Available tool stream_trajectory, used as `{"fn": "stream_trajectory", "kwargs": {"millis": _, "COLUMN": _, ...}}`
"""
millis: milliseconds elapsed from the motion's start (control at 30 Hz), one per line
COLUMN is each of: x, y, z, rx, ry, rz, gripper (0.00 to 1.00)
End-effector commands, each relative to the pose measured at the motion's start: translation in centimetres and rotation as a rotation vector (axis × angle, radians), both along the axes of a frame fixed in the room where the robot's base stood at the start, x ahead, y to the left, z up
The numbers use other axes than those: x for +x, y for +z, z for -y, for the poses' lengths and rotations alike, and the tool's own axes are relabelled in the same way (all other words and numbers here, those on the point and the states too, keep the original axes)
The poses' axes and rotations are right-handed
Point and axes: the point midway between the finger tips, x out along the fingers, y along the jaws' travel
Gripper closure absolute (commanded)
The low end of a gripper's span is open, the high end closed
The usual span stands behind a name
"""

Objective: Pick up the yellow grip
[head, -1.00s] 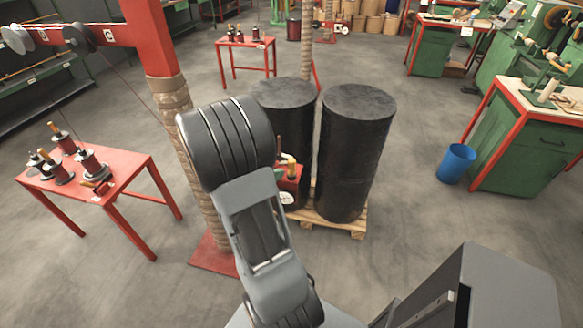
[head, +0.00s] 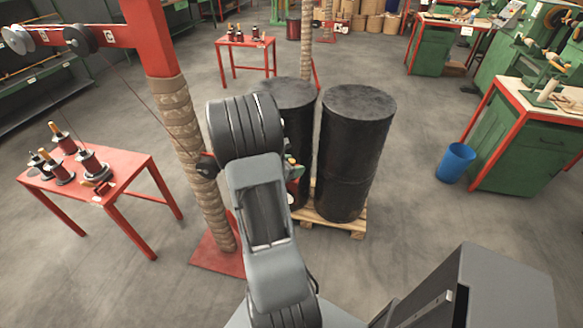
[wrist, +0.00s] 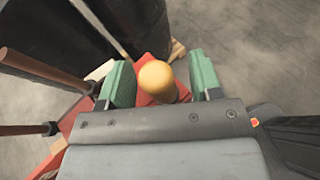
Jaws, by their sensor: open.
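The yellow grip (wrist: 157,80) shows end-on in the wrist view, between the two green fingers of my gripper (wrist: 162,79). The fingers are open, with a gap on each side of the grip. I cannot tell how deep the grip sits between them. The grip is above a red part (wrist: 143,98), largely hidden by the gripper. In the head view, a green finger (head: 295,170) shows beside my arm, which hides most of the grip and its red mount.
Two black drums (head: 355,150) stand on a wooden pallet (head: 345,226) close behind the gripper. A rope-wrapped post (head: 190,150) is just left of my arm. A red table (head: 125,165) with spools is at left. A blue bin (head: 456,163) stands right, with open floor between.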

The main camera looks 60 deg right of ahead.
Motion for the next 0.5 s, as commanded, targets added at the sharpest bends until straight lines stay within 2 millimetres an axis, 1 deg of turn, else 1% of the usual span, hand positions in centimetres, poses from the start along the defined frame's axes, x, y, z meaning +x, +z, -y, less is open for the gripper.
{"fn": "stream_trajectory", "kwargs": {"millis": 133, "x": 0.0, "y": -0.01, "z": -0.01, "rx": 0.0, "ry": 0.0, "rz": 0.0, "gripper": 0.42}}
{"fn": "stream_trajectory", "kwargs": {"millis": 500, "x": -0.01, "y": 0.0, "z": -0.04, "rx": 0.0, "ry": -0.001, "rz": 0.0, "gripper": 0.77}}
